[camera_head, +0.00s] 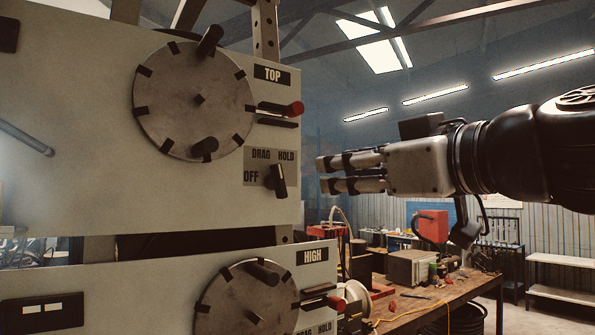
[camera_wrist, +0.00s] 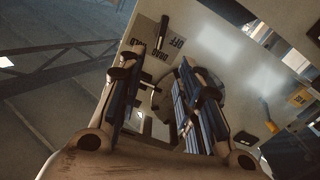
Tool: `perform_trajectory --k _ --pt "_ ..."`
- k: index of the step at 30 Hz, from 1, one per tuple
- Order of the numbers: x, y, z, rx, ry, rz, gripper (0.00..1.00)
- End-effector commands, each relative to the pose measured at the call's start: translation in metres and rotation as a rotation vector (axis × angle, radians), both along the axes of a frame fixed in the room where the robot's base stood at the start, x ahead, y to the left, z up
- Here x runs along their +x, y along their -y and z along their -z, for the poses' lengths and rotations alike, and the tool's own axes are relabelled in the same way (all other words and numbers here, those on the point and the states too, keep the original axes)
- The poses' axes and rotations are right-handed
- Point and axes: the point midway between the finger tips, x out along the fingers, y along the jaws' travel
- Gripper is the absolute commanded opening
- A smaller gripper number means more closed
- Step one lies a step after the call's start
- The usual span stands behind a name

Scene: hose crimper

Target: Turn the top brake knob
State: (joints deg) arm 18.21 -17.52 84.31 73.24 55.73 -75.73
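The top brake knob (camera_head: 277,180) is a black lever knob on the front of the upper cream panel, below the TOP label. It sits by a plate marked DRAG, HOLD and OFF, its upper end tilted slightly left. My gripper (camera_head: 323,175) is right of the knob at about its height, fingers toward the panel, apart from the knob in the picture. In the wrist view, my gripper (camera_wrist: 158,72) shows its two fingers apart with nothing held between them. The knob (camera_wrist: 161,32) and its labels appear beyond the fingertips, toward the top.
A large round disc (camera_head: 195,95) with protruding handles is left of the knob. A red-tipped lever (camera_head: 290,108) sticks out just above the knob. A cluttered workbench (camera_head: 430,305) stands behind at lower right.

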Motion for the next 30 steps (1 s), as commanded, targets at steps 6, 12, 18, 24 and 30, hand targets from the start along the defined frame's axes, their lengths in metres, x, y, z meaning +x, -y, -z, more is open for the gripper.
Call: perform_trajectory --k 6,12,18,24,30 --pt "0.033 -0.025 0.0 0.0 -0.006 -0.008 0.33" --pt "0.069 -0.05 0.0 0.0 -0.007 -0.007 0.33" --pt "0.104 -0.072 0.0 0.0 -0.006 -0.004 0.33" --pt "0.128 -0.088 0.0 0.001 -0.004 -0.001 0.33" --pt "0.137 -0.094 0.001 0.001 -0.003 0.0 0.33"
